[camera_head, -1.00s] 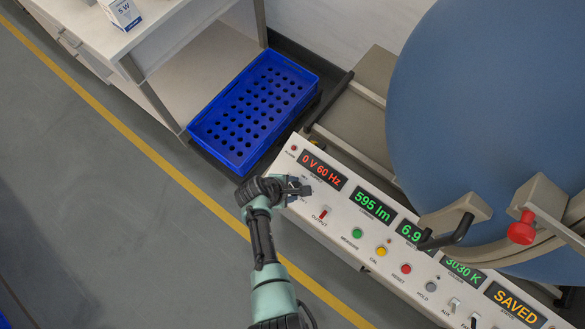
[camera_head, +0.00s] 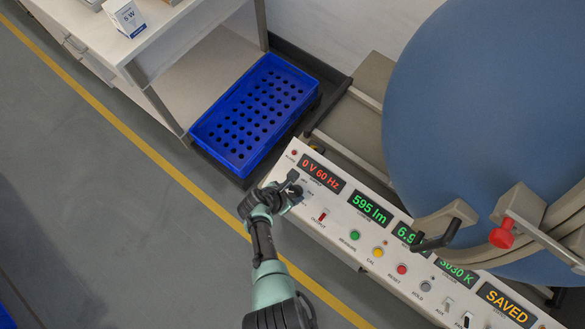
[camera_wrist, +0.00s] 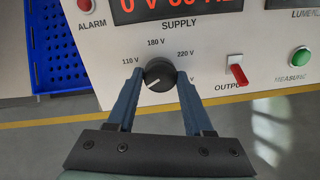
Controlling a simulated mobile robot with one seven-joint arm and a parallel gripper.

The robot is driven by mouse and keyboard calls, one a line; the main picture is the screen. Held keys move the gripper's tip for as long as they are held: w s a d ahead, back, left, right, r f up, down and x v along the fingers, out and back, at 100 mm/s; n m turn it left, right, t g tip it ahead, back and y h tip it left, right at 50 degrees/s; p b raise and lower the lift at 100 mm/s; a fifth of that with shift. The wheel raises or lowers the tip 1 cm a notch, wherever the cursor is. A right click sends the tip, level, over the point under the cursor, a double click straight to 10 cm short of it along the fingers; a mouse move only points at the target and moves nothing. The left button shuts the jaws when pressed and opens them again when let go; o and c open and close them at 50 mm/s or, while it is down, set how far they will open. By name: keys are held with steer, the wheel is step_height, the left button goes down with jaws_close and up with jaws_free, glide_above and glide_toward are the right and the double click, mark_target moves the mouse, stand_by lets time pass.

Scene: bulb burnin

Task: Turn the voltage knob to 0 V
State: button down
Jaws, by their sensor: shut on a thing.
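The voltage knob (camera_wrist: 159,74) is a round black knob with a white pointer line, on the white front panel under the supply display. Its pointer aims to the lower left, below the 110 V mark. Marks for 110 V, 180 V and 220 V surround it. The supply display (camera_head: 321,173) reads 0 V 60 Hz in red. My gripper (camera_wrist: 159,77) is shut on the knob, with one blue-grey finger on its left side and one on its right. In the head view my gripper (camera_head: 293,189) hides most of the knob.
A red output switch (camera_wrist: 237,72) and a green measure button (camera_wrist: 301,59) sit right of the knob. A blue perforated crate (camera_head: 198,133) is behind the panel's left end. A large blue sphere (camera_head: 480,120) stands behind the panel. The floor left of my arm is clear.

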steer(key=shift+n, duration=0.4)
steer(key=shift+c, duration=1.4)
jaws_free()
steer(key=p+v, duration=0.5)
steer(key=v, duration=0.8)
